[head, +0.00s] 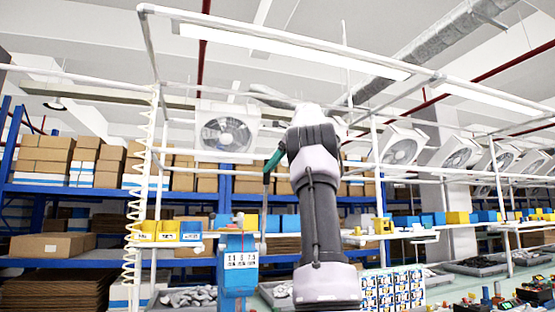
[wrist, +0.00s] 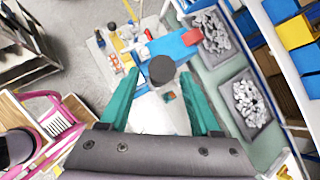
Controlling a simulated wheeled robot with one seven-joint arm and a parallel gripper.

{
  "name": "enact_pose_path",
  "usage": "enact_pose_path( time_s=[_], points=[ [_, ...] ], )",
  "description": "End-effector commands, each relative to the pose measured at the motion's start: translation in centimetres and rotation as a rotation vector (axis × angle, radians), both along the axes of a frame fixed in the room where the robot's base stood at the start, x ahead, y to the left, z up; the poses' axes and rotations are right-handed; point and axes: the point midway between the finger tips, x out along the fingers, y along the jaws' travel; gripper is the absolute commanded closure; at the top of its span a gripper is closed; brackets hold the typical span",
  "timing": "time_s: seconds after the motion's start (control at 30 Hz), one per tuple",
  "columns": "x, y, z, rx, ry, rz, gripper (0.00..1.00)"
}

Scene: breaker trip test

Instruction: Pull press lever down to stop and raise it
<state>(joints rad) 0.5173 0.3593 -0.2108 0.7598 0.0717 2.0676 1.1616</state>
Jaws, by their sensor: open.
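The blue press (head: 238,278) stands left of my arm in the head view, with a white marked plate on its front. Its blue body also shows in the wrist view (wrist: 182,45), with a red part at one end. A dark round knob (wrist: 161,70), apparently the press lever's end, lies between my fingertips in the wrist view. A thin grey rod (head: 264,215) stands below my gripper in the head view. My gripper (wrist: 160,75) has teal fingers spread on both sides of the knob, with gaps visible. In the head view my gripper (head: 272,163) is partly hidden by my arm.
Grey trays of metal parts (wrist: 252,104) lie beside the press on the bench. Blue and yellow bins (head: 165,231) line the rack behind. White frame posts (head: 378,190) stand near my arm. A pink-framed cart (wrist: 62,120) is at lower left in the wrist view.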

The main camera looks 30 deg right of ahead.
Motion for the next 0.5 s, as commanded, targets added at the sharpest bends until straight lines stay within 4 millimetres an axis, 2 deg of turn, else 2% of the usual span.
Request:
enact_pose_path(
  time_s=[0.2, 0.5],
  points=[
    [-2.2, -1.5, 2.9, -0.002, 0.0, -0.001, 0.36],
    [-3.3, -2.0, 4.1, 0.0, 0.001, 0.0, 0.36]
  ],
)
